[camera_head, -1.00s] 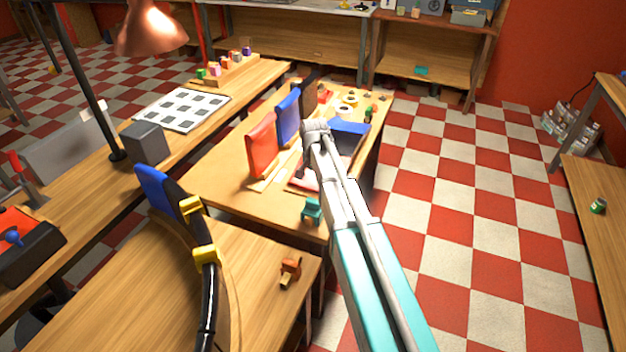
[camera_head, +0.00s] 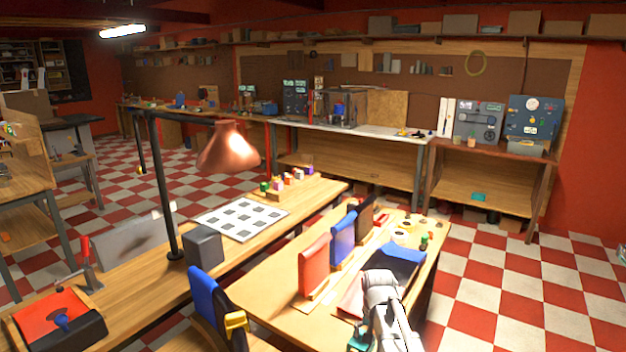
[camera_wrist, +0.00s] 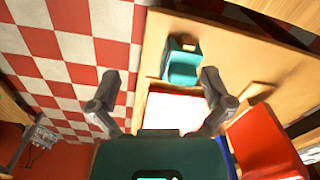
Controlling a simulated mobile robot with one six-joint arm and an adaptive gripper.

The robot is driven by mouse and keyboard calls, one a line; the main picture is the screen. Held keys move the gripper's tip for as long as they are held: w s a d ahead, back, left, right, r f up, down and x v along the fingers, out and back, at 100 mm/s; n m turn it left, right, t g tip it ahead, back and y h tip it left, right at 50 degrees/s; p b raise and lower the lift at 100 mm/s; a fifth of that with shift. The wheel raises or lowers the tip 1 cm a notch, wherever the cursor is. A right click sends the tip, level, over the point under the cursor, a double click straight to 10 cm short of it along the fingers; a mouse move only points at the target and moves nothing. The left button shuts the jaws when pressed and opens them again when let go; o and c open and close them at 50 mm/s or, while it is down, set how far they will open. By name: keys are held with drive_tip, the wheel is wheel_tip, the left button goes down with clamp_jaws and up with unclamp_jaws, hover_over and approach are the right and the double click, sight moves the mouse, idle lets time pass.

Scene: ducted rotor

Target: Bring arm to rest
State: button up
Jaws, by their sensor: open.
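My gripper (camera_wrist: 160,80) is open and empty in the wrist view, its two grey fingers spread wide. Beyond them are a teal object (camera_wrist: 183,66) on the wooden table (camera_wrist: 148,60) and a bright white surface. All look apart from the fingers. In the head view, the grey joint of my arm (camera_head: 382,290) is at the lower right, over the near part of the table. My fingertips cannot be made out there.
Red (camera_head: 314,268), blue (camera_head: 342,240) and dark upright holders stand on the table. A blue-topped tray (camera_head: 400,262) lies to their right. A copper lamp (camera_head: 228,148) hangs over the left bench. Checkered floor at right (camera_head: 490,290) is clear.

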drive_tip(key=s+n, duration=0.3)
drive_tip(key=s, duration=0.9)
drive_tip(key=shift+s+d+n, duration=0.2)
drive_tip(key=shift+n, duration=0.1)
idle(1.0)
